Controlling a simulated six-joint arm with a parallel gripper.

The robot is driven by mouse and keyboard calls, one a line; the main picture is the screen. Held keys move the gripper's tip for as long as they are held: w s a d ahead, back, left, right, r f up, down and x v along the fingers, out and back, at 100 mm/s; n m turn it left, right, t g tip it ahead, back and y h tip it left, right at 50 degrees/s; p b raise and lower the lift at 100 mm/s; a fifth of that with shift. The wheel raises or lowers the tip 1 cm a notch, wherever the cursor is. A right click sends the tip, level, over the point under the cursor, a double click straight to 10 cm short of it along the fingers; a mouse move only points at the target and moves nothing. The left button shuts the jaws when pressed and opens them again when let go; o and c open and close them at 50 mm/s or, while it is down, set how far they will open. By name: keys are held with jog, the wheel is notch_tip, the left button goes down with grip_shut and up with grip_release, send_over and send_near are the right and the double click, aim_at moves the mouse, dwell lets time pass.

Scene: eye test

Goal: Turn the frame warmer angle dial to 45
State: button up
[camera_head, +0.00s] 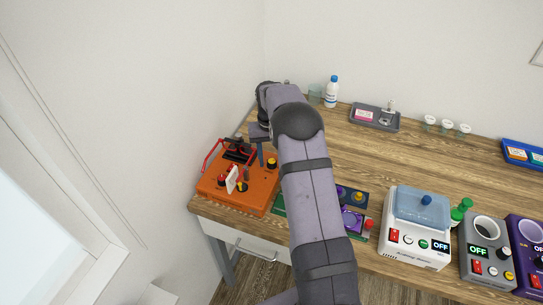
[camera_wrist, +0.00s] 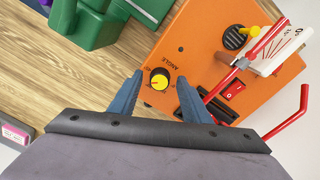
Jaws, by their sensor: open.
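The frame warmer is an orange box (camera_head: 240,188) at the left end of the table; its orange top also shows in the wrist view (camera_wrist: 195,58). Its angle dial (camera_wrist: 159,78) is a round yellow knob on a black base, beside the printed word ANGLE. In the head view the dial (camera_head: 272,162) is near the box's right edge. My gripper (camera_wrist: 160,77) is open, its two blue-grey fingers on either side of the dial in the wrist view. Whether they touch it, I cannot tell. In the head view my gripper (camera_head: 259,156) points down over the box. The dial's exact setting is too small to read.
A white device (camera_head: 415,228) and a grey tray (camera_head: 391,126) are farther right.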

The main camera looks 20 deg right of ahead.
jog(key=shift+f, duration=0.2)
jog(key=c, duration=1.1)
jog(key=shift+o, duration=0.3)
jog(key=shift+m, duration=0.4)
jog(key=m, duration=0.3)
jog(key=shift+w+b, duration=0.1)
jog(key=shift+b, duration=0.2)
jog(key=shift+r+m, duration=0.15)
jog(key=shift+m, duration=1.85)
jog(key=shift+w, duration=0.1)
